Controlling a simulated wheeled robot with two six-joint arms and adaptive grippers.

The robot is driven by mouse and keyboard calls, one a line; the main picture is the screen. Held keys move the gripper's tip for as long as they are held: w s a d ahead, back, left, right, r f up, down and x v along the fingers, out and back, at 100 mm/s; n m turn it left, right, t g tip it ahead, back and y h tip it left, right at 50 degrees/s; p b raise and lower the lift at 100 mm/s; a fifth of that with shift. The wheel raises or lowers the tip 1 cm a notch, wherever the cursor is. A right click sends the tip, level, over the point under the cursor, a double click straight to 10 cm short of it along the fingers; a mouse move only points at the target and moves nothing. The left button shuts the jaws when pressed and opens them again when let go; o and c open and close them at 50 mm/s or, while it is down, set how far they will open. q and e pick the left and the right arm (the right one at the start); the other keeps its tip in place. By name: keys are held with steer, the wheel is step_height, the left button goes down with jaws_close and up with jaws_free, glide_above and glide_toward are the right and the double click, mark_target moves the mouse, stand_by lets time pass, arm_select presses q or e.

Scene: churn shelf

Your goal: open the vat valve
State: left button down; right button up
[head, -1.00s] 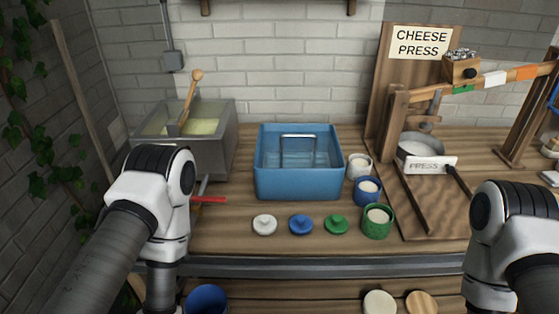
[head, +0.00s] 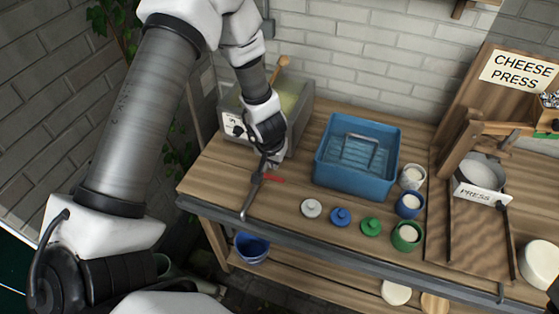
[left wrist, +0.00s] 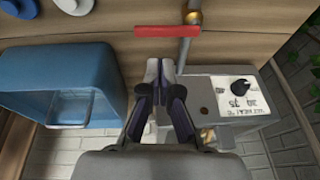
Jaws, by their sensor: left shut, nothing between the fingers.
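The grey vat (head: 305,103) stands at the left end of the bench, with pale yellow contents and a wooden paddle. Its valve has a red lever (head: 273,179) on a grey pipe (head: 249,203) that points towards the bench's front. In the left wrist view the red lever (left wrist: 165,31) lies crosswise to the pipe, near a brass part. My left gripper (head: 264,156) is shut and empty, close to the vat's front face. In the left wrist view its fingertips (left wrist: 161,65) are just short of the lever; contact cannot be told. My right gripper is out of view.
A blue tub (head: 330,181) stands right of the valve. Small white, blue and green lids (head: 340,217) lie in front of it, with pots (head: 409,206) beside. A white dial panel (left wrist: 246,97) is on the vat's face. A blue bucket (head: 252,247) stands below.

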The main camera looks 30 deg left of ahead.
mark_target(270, 178)
arm_select(q)
steer(key=shift+t+h, duration=0.3)
steer(key=w+r, duration=0.3)
steer(key=shift+w, duration=0.15)
steer(key=b+x, duration=0.4)
steer(key=x, duration=0.6)
steer(key=shift+a, duration=0.1)
steer(key=shift+s+f+b, duration=0.3)
steer(key=shift+f+b, duration=0.3)
steer(key=shift+b, duration=0.1)
steer(key=s, duration=0.1)
steer(key=s+b, duration=0.1)
steer(key=s+d, duration=0.1)
steer(key=shift+s+r+b, duration=0.15)
steer(key=shift+r+b, duration=0.25)
steer(key=shift+s+r, duration=0.15)
